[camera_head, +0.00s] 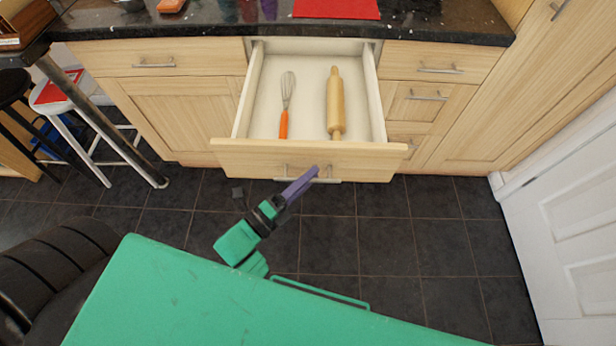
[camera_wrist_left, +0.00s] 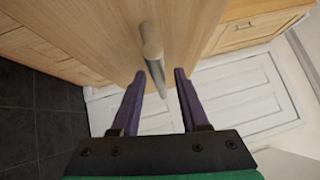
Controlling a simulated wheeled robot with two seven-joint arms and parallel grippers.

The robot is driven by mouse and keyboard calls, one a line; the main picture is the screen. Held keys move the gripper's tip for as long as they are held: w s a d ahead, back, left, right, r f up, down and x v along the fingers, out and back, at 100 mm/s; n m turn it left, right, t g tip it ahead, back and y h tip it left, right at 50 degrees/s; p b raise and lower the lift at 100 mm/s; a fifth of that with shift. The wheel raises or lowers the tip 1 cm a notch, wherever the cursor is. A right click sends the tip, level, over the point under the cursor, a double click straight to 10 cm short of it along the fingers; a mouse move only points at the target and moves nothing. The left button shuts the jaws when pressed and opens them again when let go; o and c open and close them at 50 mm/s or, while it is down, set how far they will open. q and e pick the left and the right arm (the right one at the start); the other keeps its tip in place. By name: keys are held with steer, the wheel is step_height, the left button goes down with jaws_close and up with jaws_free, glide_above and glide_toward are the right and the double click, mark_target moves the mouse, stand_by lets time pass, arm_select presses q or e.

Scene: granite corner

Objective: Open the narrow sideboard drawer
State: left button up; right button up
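The pulled-out drawer (camera_head: 240,160) stands well open below the dark counter, its wooden front facing me. Its bar handle (camera_head: 328,180) is at the middle of the front and also shows in the left wrist view (camera_wrist_left: 152,45). My left gripper (camera_head: 312,172) is at the handle. In the left wrist view its purple fingers (camera_wrist_left: 160,74) are apart, with the bar between the fingertips and gaps visible on both sides. Whether a finger touches the bar I cannot tell. My right gripper is not in view.
A whisk (camera_head: 285,103) with an orange handle and a rolling pin (camera_head: 335,103) lie in the drawer. Closed drawers (camera_head: 425,97) are to its right. A white stool (camera_head: 57,97) is at left, a white door (camera_head: 570,210) at right. Tiled floor (camera_head: 430,235) is clear.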

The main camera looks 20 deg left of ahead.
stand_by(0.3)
arm_select(q)
steer(key=b+v, duration=0.1)
steer(key=v, duration=1.3)
steer(key=shift+s+a+b, duration=0.2)
steer(key=shift+s+b, duration=0.05)
steer(key=shift+b, duration=0.15)
steer(key=s+a+f+n+g+y+p, duration=0.1)
steer(key=a+f+n+g+y, duration=0.3)
steer(key=f, duration=0.6)
steer(key=s+a+f+n+g+y+p, duration=0.1)
steer(key=f+n+g+y+p, duration=0.1)
steer(key=f+n, duration=0.65)
steer(key=s+a+f+n+g+y+p, duration=0.1)
steer(key=a+f+n+g+y, duration=0.2)
steer(key=f, duration=0.8)
steer(key=s+f+n+g+y+p, duration=0.1)
steer(key=s+f+n+g, duration=0.5)
steer(key=s+f+n, duration=0.2)
steer(key=s, duration=0.2)
steer(key=shift+s+a+f+g, duration=0.15)
steer(key=shift+s+a+g, duration=0.25)
